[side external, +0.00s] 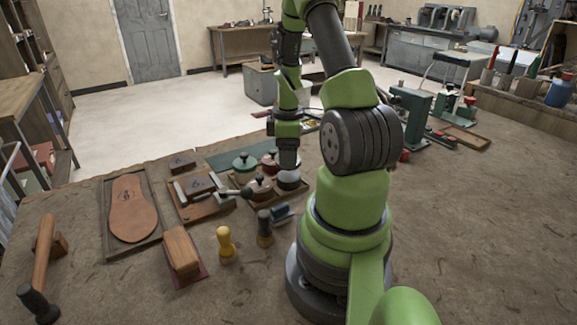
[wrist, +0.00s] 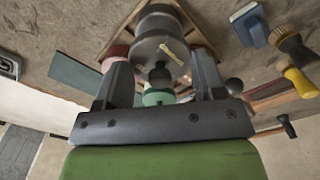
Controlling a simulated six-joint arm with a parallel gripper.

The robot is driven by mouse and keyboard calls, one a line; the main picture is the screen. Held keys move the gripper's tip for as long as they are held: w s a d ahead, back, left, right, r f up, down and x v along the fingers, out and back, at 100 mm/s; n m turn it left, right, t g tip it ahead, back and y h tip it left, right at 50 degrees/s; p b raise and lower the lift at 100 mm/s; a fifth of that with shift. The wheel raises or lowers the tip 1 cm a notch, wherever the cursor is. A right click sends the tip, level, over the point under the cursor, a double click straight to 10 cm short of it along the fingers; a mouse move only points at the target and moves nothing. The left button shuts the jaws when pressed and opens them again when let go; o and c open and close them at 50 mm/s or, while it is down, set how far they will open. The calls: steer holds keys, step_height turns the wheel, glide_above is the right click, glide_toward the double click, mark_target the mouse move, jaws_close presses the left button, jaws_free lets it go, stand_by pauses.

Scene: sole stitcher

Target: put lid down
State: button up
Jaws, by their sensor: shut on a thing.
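The gripper is shut on the lid. In the side view the fingers hide most of the lid.
The bench right of my base is mostly clear.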

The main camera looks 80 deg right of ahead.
mark_target(289, 175)
steer(key=shift+f, duration=1.85)
steer(key=shift+f, duration=0.15)
steer(key=o, duration=0.9)
